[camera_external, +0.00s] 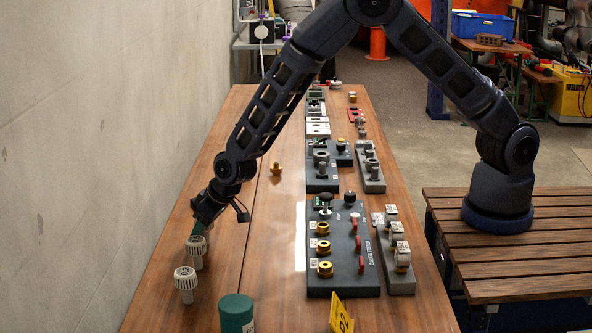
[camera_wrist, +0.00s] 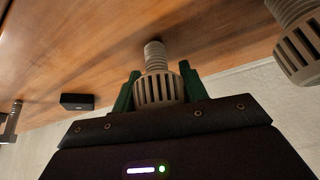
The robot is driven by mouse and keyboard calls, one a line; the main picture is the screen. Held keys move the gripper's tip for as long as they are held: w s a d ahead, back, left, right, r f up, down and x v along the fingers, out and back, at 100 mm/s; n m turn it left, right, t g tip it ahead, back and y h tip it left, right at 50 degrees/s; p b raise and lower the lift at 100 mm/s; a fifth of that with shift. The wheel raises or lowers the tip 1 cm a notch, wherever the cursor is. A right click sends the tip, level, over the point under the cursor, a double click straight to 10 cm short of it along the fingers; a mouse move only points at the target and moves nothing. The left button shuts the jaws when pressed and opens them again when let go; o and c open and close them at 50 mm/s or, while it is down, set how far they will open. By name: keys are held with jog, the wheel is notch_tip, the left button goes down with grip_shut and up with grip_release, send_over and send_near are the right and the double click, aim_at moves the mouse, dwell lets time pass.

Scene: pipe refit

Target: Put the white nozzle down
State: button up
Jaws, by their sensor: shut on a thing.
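My gripper (camera_external: 197,230) is at the left side of the wooden table, near the wall. Its green fingers (camera_wrist: 157,88) are shut on a white nozzle (camera_external: 196,252), one finger on each side of its slotted head. In the wrist view the held nozzle (camera_wrist: 154,72) has its threaded stem pointing to the table. It looks upright, with the stem end at or just above the wood; I cannot tell whether it touches. A second, similar white nozzle (camera_external: 186,281) stands closer to the external camera, and it also shows in the wrist view (camera_wrist: 299,45).
The wooden table (camera_external: 265,225) has bare wood right of the nozzles. A green cylinder (camera_external: 236,312) stands at the near edge. A dark gauge tester board (camera_external: 345,275) with brass fittings is to the right. A small brass fitting (camera_external: 276,169) stands farther back. The wall (camera_external: 90,150) is close on the left.

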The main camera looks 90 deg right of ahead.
jog(key=o, duration=1)
jog(key=s+r+n+g+y, duration=0.1)
jog(key=s+r+y, duration=0.1)
jog(key=s+r, duration=1.25)
jog(key=s+r+n+y, duration=0.1)
jog(key=s+r+y, duration=0.1)
jog(key=s+r, duration=1.3)
jog(key=s+d+r, duration=0.1)
jog(key=s+r, duration=0.2)
jog(key=s, duration=0.4)
jog(key=s+r+n+h, duration=0.1)
jog(key=s+r, duration=0.3)
jog(key=s, duration=0.4)
jog(key=s+d+r+h, duration=0.1)
jog(key=s+r, duration=0.2)
jog(key=s, duration=0.5)
jog(key=shift+s+d+r, duration=0.15)
jog(key=shift+s+d, duration=0.1)
jog(key=shift+d, duration=0.1)
